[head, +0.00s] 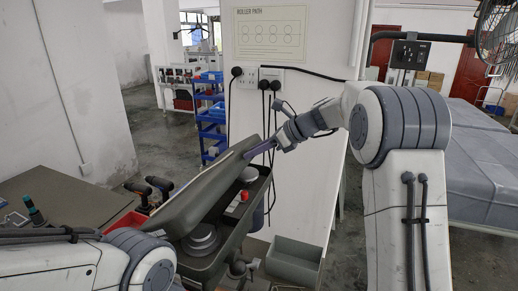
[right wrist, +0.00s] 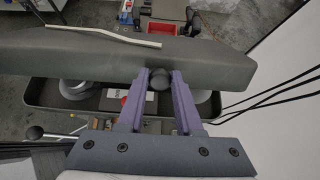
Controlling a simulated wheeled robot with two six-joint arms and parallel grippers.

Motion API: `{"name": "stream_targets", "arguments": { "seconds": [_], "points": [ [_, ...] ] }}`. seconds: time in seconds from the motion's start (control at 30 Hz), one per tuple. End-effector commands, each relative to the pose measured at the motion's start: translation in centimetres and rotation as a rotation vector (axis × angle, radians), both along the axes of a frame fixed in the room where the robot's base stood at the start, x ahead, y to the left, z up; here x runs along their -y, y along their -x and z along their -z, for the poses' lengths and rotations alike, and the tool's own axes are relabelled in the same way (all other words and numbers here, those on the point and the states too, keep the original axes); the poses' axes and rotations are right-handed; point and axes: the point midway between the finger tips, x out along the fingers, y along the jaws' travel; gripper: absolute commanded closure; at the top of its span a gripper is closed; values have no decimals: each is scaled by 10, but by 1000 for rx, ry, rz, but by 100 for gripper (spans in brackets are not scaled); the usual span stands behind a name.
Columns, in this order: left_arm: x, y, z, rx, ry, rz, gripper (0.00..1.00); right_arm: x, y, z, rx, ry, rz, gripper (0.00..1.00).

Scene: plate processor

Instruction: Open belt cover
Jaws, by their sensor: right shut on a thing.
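The belt cover (head: 190,200) is a long grey-green lid, tilted up on the grey machine housing (head: 262,190). The housing's inside shows under the raised side, with a round pulley (head: 203,238) in it. My right gripper (head: 252,152) is at the cover's far upper edge. In the right wrist view, the purple fingers of the right gripper (right wrist: 160,80) are shut on a dark round knob (right wrist: 158,82) at the edge of the cover (right wrist: 100,55). My left gripper is not in view; only my left arm shows at bottom left.
A grey open bin (head: 294,262) stands to the right. A white wall panel with sockets and cables (head: 268,82) rises behind.

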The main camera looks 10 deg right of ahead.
Motion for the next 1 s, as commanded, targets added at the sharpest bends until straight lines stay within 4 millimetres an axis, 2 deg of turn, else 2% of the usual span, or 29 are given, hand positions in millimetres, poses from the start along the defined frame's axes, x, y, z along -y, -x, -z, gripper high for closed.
{"name": "stream_targets", "arguments": {
  "seconds": [0.43, 0.47, 0.5, 0.53, 0.87, 1.0],
  "points": [
    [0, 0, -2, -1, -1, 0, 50, -2, -1, -3, -2, 2, -2, 100],
    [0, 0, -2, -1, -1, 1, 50, -2, -1, -3, -2, 2, -2, 58],
    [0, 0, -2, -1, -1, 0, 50, -2, -1, -3, -2, 2, -2, 43],
    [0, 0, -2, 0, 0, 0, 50, -2, -1, -3, -1, 3, -1, 37],
    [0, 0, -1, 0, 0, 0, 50, 0, 0, -2, -2, 4, 1, 37],
    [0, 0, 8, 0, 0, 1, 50, 10, 6, -8, 1, 5, 4, 37]
  ]
}}
